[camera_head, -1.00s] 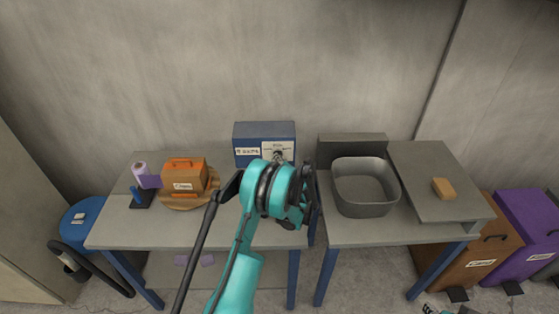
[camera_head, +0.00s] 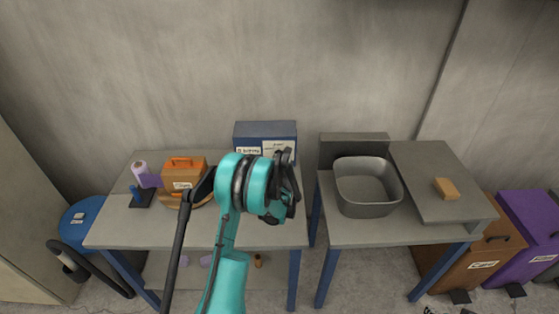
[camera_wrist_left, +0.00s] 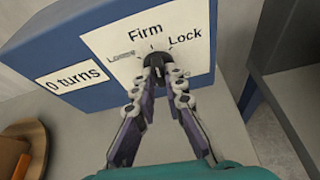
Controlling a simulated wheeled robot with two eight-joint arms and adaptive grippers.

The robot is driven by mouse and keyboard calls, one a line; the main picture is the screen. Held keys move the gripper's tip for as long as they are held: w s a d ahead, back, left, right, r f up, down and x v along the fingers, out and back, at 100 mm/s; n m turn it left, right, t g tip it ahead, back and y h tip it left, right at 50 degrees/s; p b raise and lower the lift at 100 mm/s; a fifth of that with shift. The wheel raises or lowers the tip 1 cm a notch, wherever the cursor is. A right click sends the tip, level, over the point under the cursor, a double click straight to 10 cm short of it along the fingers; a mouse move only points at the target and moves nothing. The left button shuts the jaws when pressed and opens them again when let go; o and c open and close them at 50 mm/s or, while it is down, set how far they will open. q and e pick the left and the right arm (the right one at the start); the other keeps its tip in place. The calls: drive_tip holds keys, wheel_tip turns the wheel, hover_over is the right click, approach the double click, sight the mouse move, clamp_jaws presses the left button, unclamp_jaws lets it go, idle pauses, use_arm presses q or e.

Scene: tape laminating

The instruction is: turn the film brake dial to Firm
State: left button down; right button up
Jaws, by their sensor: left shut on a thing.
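A blue box (camera_head: 250,130) stands at the back of the left table. In the left wrist view its front (camera_wrist_left: 62,45) carries a white panel (camera_wrist_left: 190,65) with the words Loose, Firm and Lock around a small dark dial (camera_wrist_left: 154,59). A separate label (camera_wrist_left: 68,79) reads 0 turns. My left gripper (camera_wrist_left: 157,72) is shut on the dial, its fingertips meeting at it. The fingers cover much of the dial, and I cannot clearly tell which word it points at. In the head view my left gripper (camera_head: 287,158) hides the dial. My right gripper is not in view.
An orange case (camera_head: 183,172) sits on a round wooden board left of the box, with a purple roll (camera_head: 147,177) beyond it. A grey bin (camera_head: 368,207) stands on the right table. A gap separates the tables.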

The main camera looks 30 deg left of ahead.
use_arm(q)
drive_tip(key=shift+n+h, duration=0.3)
drive_tip(key=shift+n, duration=0.1)
drive_tip(key=c, duration=1.6)
unclamp_jaws()
drive_tip(key=shift+s, duration=0.1)
drive_tip(key=v, duration=1.1)
drive_tip(key=shift+s+d, duration=0.2)
drive_tip(key=shift+s, duration=0.2)
